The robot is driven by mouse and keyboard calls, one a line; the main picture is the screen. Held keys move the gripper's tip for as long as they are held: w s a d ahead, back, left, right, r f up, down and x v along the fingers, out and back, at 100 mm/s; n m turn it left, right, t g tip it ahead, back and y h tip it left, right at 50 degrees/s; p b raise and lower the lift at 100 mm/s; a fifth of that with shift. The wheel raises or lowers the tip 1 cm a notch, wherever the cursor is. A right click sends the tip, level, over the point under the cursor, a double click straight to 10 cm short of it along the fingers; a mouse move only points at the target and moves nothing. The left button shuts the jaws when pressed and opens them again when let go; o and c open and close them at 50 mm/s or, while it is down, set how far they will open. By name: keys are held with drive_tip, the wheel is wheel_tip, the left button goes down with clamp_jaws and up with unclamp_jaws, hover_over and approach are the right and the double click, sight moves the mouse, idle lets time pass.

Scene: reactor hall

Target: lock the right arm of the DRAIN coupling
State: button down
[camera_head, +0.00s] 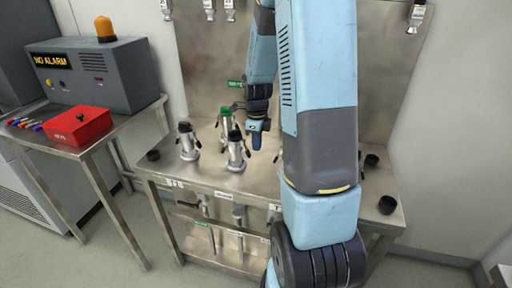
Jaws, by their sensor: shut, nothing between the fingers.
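My gripper (257,140) points down over the steel bench (215,178) and is shut, with nothing seen in it. Several silver couplings with dark arms stand on the bench. One with a green top (226,122) is just left of my gripper. Another coupling (236,150) stands in front of it, left of and below my gripper in the picture. A third coupling (188,142) stands further left. The small labels are too blurred to tell which coupling is DRAIN. My arm hides the bench's middle right and anything standing there. I cannot tell whether any coupling arm is locked.
A red box (79,125) and a grey alarm cabinet (95,75) with an orange lamp stand on a side table at left. Black caps (387,204) lie at the bench's right end. Fittings (416,15) hang on the steel back panel (205,50).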

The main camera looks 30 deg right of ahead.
drive_tip(key=shift+r, duration=2.25)
drive_tip(key=s+a+r+n+t, duration=0.2)
drive_tip(key=s+a+r+n, duration=0.4)
drive_tip(key=s+r+n, duration=0.4)
drive_tip(key=s+a+r+n+t, duration=0.3)
drive_tip(key=s+a+r+n, duration=0.3)
drive_tip(key=s+r+n, duration=0.4)
drive_tip(key=s+n, duration=0.1)
drive_tip(key=n, duration=0.5)
drive_tip(key=shift+a+r+n+t, duration=0.3)
drive_tip(key=shift+a+r, duration=0.05)
drive_tip(key=shift+r, duration=0.05)
